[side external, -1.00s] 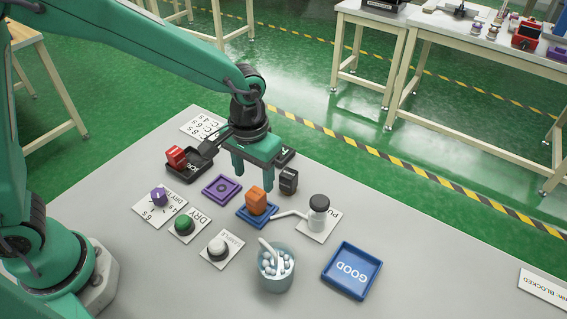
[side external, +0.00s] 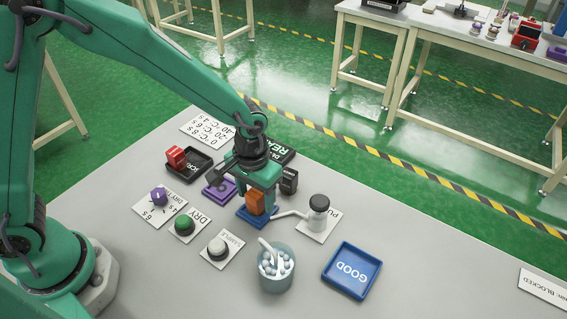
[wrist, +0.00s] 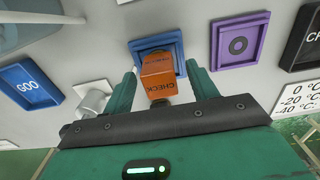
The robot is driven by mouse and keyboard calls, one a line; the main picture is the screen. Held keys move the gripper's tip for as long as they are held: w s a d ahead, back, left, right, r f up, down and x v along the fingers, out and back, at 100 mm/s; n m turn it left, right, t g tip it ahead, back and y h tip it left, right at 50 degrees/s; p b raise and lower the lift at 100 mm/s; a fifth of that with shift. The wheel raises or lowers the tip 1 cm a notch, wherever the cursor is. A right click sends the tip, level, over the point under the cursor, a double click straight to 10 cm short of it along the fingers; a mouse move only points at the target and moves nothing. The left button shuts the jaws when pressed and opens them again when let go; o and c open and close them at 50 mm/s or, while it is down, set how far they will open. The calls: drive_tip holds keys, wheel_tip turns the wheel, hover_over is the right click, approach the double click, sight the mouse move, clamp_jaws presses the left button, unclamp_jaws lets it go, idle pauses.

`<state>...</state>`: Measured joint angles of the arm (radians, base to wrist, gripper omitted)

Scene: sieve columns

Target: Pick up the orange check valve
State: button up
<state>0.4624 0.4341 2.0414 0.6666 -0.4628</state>
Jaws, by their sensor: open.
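The orange check valve (side external: 255,204) stands upright on a small blue pad (side external: 244,220) on the grey table. In the wrist view the valve (wrist: 158,78), with CHECK lettered on it, sits between my two green fingers. My gripper (side external: 256,203) is low over the blue pad, pointing down, with its fingers on either side of the valve. In the wrist view my gripper (wrist: 160,85) is open, with a gap between each finger and the valve. The lower part of the valve is partly hidden in the side view.
A purple pad (side external: 216,189), a cup of white beads (side external: 276,270) and a blue GOOD tray (side external: 351,270) are nearby.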

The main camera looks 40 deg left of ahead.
sight(255, 194)
drive_tip(key=shift+f, duration=0.1)
idle(0.4)
drive_tip(key=c, duration=1.2)
drive_tip(key=shift+r, duration=0.65)
wheel_tip(255, 194, up, 3)
drive_tip(key=shift+s+d+r, duration=0.1)
drive_tip(key=shift+s+d, duration=0.05)
drive_tip(key=s+d+r, duration=0.6)
drive_tip(key=s, duration=0.3)
drive_tip(key=shift+s+r, duration=0.25)
